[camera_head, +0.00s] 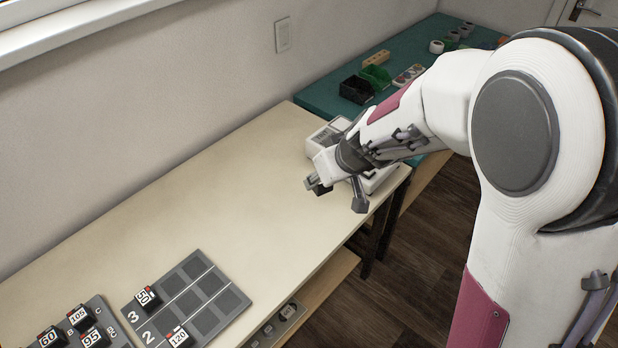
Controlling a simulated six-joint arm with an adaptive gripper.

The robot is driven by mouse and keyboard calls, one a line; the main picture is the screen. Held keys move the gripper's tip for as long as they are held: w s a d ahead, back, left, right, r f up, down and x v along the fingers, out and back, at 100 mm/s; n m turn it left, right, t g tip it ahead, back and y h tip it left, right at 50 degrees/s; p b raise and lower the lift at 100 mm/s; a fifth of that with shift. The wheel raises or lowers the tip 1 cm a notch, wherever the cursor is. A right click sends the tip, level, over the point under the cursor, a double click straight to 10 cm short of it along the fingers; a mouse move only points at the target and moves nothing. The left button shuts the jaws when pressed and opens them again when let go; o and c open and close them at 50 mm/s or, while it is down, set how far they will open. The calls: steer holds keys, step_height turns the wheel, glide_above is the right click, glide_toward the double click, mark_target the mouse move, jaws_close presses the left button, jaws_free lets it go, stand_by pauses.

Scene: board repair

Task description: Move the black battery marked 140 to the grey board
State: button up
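I cannot make out a battery marked 140. My gripper (338,195) hangs over the far right end of the pale table, in front of a white device. Its two fingers are spread wide. A small dark shape shows beside the left finger, and I cannot tell whether it is a finger pad or a battery. A grey board (207,322) with darker square slots and the numbers 3 and 2 lies at the near end of the table. It holds black batteries marked 50 (147,299) and 120 (178,338); several other slots are empty.
A second grey board (99,307) at the lower left holds batteries marked 60, 105 and 95. The white device (326,134) is partly hidden by my arm. Green table (313,95) beyond carries black and green bins. The middle of the pale table (215,200) is clear.

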steer(key=shift+a, duration=1.4)
steer(key=n+g+y, duration=0.1)
steer(key=n+y, duration=0.1)
steer(key=n, duration=0.2)
glide_above(184, 296)
steer(key=s+d, duration=0.1)
steer(key=s, duration=0.1)
step_height(184, 296, down, 9)
steer(key=shift+w+d, duration=0.2)
steer(key=shift+f, duration=0.4)
steer(key=shift+f, duration=4.15)
steer(key=shift+f, duration=0.55)
steer(key=o, duration=1.2)
steer(key=shift+o, duration=0.2)
